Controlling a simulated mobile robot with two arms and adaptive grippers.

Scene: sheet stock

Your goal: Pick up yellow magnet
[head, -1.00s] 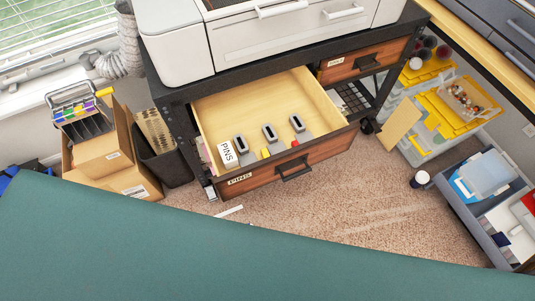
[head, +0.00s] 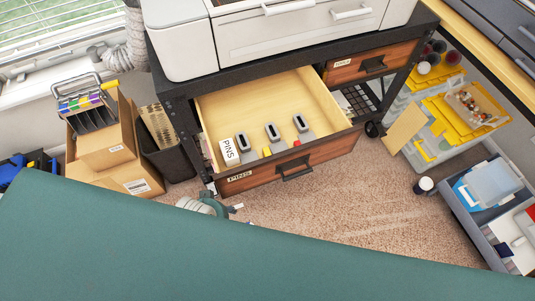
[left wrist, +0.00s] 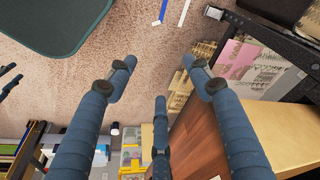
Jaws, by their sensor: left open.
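The yellow magnet (head: 267,152) is a small yellow piece inside the open wooden drawer (head: 318,97), near its front wall, among grey holders. A small red piece (head: 297,143) lies to its right. My left gripper (head: 207,206) shows in the head view below the drawer's left front corner, apart from the magnet and partly hidden by the teal surface in the foreground. In the left wrist view my left gripper (left wrist: 160,77) has its blue fingers spread and empty, beside the drawer's brown front (left wrist: 195,140). The magnet cannot be made out there. My right gripper is not in view.
Cardboard boxes (head: 117,172) and a dark bin (head: 167,160) stand to the left. Carpet (head: 345,195) in front is mostly clear.

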